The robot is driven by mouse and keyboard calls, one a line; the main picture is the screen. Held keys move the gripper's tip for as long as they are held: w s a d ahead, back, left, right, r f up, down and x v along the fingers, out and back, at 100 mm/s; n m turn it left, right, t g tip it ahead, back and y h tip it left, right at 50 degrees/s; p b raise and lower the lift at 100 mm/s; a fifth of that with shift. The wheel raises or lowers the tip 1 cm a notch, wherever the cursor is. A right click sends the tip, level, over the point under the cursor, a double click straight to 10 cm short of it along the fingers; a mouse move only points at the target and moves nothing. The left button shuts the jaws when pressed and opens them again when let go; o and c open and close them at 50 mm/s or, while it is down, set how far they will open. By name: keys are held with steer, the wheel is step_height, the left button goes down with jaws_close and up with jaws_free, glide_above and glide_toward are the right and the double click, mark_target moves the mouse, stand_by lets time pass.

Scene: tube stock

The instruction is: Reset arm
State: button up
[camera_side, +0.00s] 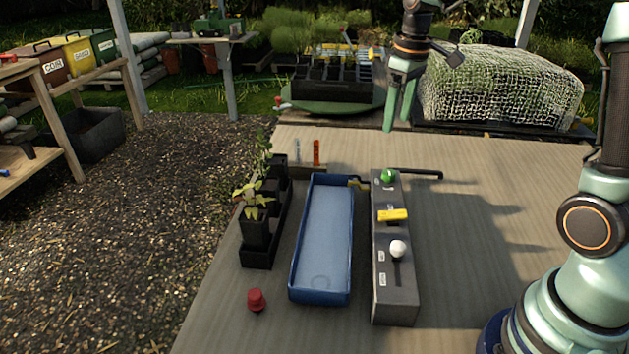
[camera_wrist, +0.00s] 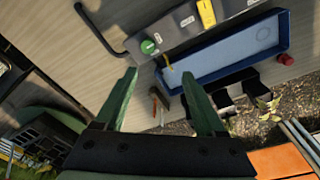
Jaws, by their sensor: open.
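My gripper (camera_side: 398,104) hangs in the air over the far end of the table (camera_side: 490,260). Its green fingers point down, stand apart and have nothing between them. In the wrist view my gripper (camera_wrist: 160,95) also shows open and empty. A grey control box (camera_side: 396,290) stands on the table with a green knob (camera_side: 388,176), a yellow handle (camera_side: 393,215) and a white ball lever (camera_side: 398,248). A blue tray (camera_side: 325,240) with a pale, water-like surface lies left of the box. My gripper touches none of these.
A black planter (camera_side: 257,255) with potted plants stands left of the tray. A red cap-like piece (camera_side: 256,299) lies near the front edge. A dark bent pipe (camera_side: 425,174) juts right from the box. The table's right half is clear.

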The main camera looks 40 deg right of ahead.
steer(key=s+a+r+m+t, duration=0.1)
steer(key=s+a+t, duration=0.3)
steer(key=s+a, duration=0.5)
steer(key=s+m, duration=0.1)
steer(key=s, duration=0.3)
steer(key=shift+a+r+t, duration=0.2)
steer(key=shift+a+t, duration=0.1)
steer(key=shift+a, duration=0.05)
